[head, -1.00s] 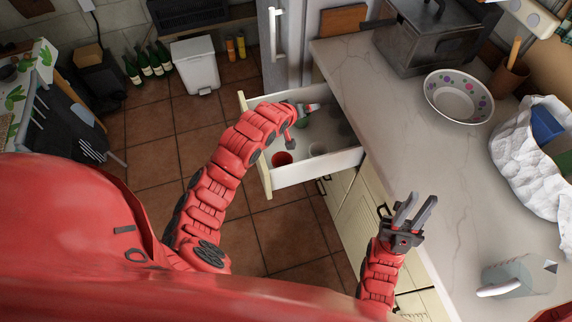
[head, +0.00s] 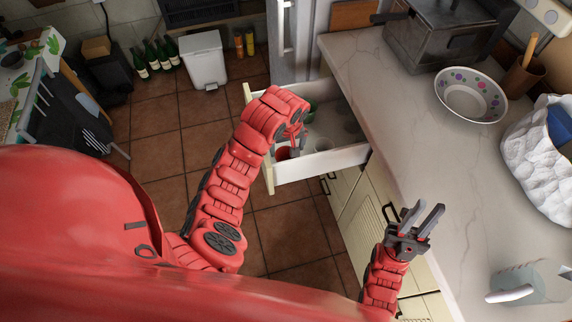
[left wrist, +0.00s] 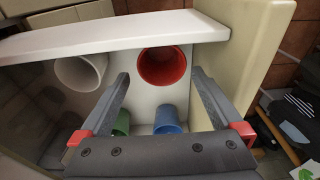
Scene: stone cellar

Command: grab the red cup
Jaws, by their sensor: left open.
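The red cup (head: 283,153) stands in the open drawer (head: 322,164), near its outer end. In the left wrist view the red cup (left wrist: 162,66) is seen from above, with its open mouth up. My left gripper (left wrist: 161,76) is open above the drawer, its two fingers framing the red cup in that view. I cannot tell how far the tips are above the rim. In the head view my left gripper (head: 297,142) is mostly hidden by its own arm. My right gripper (head: 423,216) is open and empty by the counter edge.
A white cup (left wrist: 82,71), a green cup (left wrist: 122,123) and a blue cup (left wrist: 167,117) share the drawer. The tiled floor left of the drawer is clear.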

